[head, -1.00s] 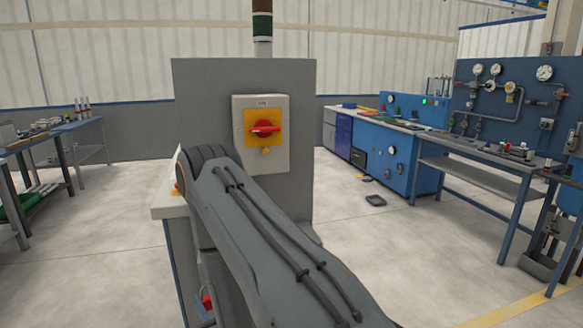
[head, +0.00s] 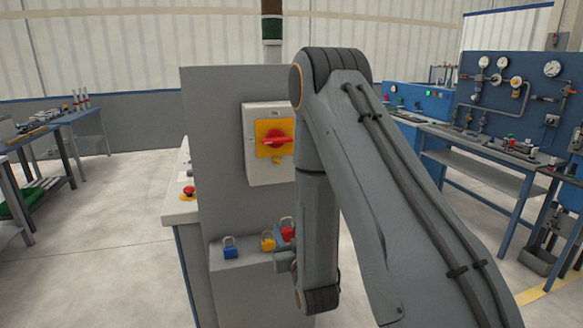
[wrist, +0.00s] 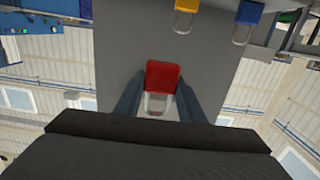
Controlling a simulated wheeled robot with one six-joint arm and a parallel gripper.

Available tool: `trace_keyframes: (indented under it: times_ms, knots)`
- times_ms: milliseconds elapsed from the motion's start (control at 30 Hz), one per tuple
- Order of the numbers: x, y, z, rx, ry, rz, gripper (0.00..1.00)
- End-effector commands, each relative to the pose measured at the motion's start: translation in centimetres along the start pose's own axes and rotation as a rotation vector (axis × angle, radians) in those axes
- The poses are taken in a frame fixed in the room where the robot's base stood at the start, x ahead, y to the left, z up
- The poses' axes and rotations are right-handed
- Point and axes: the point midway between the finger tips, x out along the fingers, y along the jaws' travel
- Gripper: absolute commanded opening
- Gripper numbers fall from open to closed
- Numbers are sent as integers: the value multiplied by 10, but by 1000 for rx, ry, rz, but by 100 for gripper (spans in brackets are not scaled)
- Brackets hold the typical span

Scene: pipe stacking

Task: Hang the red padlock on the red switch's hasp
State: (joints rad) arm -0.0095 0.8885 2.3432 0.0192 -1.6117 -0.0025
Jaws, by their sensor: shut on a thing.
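The red padlock (wrist: 163,76) sits between the two fingers of my gripper (wrist: 161,88) in the wrist view, its pale shackle (wrist: 155,105) toward the palm. In the head view the padlock (head: 288,233) shows shackle up, beside my wrist. The fingers are shut on it but largely hidden by my arm in that view. The red switch (head: 276,142) sits on a yellow plate on a grey-white box, above the padlock. A small yellow tab, apparently the hasp (head: 278,160), is below the handle. The box's right edge is behind my arm.
A blue padlock (head: 230,251) and a yellow padlock (head: 268,242) stand on a grey ledge (head: 232,270), left of the red one. A bench with a red button (head: 189,191) is left of the grey panel (head: 218,120). My arm covers the panel's right part.

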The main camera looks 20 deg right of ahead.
Motion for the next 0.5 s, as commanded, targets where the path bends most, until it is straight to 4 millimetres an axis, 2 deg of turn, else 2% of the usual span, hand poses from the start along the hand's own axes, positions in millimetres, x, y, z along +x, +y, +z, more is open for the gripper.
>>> trace_keyframes:
  times_ms: [33,100,200,333,500]
  knots:
    - [-3,0,-40,0,8,2,12]
    - [-5,1,-74,1,9,5,12]
    - [-9,1,-112,2,5,7,12]
    - [-14,2,-146,4,2,10,12]
    - [-16,2,-163,5,-1,11,12]
